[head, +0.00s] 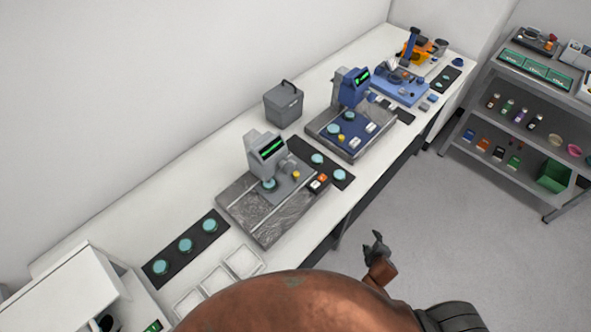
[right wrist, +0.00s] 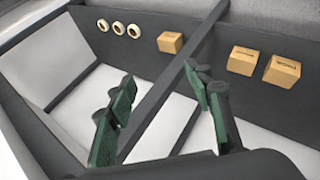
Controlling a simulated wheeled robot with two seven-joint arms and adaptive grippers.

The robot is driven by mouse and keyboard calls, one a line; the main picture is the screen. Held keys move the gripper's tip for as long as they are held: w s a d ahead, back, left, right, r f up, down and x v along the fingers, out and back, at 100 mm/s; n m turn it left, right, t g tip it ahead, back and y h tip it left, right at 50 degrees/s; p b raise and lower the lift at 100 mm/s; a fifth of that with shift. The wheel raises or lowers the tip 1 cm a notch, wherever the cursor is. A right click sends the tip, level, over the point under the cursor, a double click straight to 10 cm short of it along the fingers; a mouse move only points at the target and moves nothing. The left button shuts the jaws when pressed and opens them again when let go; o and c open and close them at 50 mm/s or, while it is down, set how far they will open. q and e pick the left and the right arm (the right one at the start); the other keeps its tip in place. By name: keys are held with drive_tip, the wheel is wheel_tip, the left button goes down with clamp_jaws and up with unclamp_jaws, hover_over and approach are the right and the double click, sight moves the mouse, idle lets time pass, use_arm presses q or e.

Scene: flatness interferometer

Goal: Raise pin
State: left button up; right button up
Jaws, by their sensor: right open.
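A grey interferometer (head: 268,150) with a lit green screen stands on a grey metal base plate (head: 250,225) on the white bench. A teal disc (head: 269,184) lies under its head, with a small yellow part (head: 296,174) beside it. I cannot pick out a pin for certain at this size. My right gripper (head: 377,247) is in front of the bench, over the floor side, apart from the instrument. In the right wrist view its green-padded fingers (right wrist: 160,88) are spread with nothing between them. My left gripper is not in view.
A blue interferometer (head: 350,88) and an orange-and-blue device (head: 413,48) stand farther along the bench (head: 200,170). Teal discs lie on a black mat (head: 220,227). A shelf rack (head: 480,100) stands right. The wrist view shows tan blocks (right wrist: 170,42) and white rings (right wrist: 118,28) on dark panels.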

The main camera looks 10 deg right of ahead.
drive_tip(key=w+r+n+t+h, duration=0.15)
drive_tip(key=w+r, duration=0.25)
drive_tip(key=r, duration=0.8)
drive_tip(key=w+r+n+t, duration=0.2)
drive_tip(key=w+r+t, duration=0.15)
drive_tip(key=r, duration=0.85)
drive_tip(key=w+a+r+n+t+y+b, duration=0.1)
drive_tip(key=a+r+n+t, duration=0.25)
drive_tip(key=r, duration=0.65)
drive_tip(key=w+a+r+n+t+y, duration=0.1)
drive_tip(key=w+a+r+n+t, duration=0.2)
drive_tip(key=r, duration=0.6)
drive_tip(key=a+r+n+y, duration=0.4)
drive_tip(key=a+n+y, duration=0.2)
drive_tip(key=a+n, duration=0.4)
drive_tip(key=n+g+y, duration=0.5)
drive_tip(key=n+y, duration=0.2)
drive_tip(key=n, duration=0.7)
approach(292, 171)
drive_tip(key=x, duration=0.4)
drive_tip(key=shift+t+h, duration=0.25)
drive_tip(key=p+x, duration=0.2)
drive_tip(key=x, duration=0.3)
drive_tip(key=shift+w+a+r, duration=0.15)
drive_tip(key=shift+w+a, duration=0.05)
drive_tip(key=shift+a, duration=0.15)
drive_tip(key=shift+w+a, duration=0.35)
drive_tip(key=shift+w, duration=0.15)
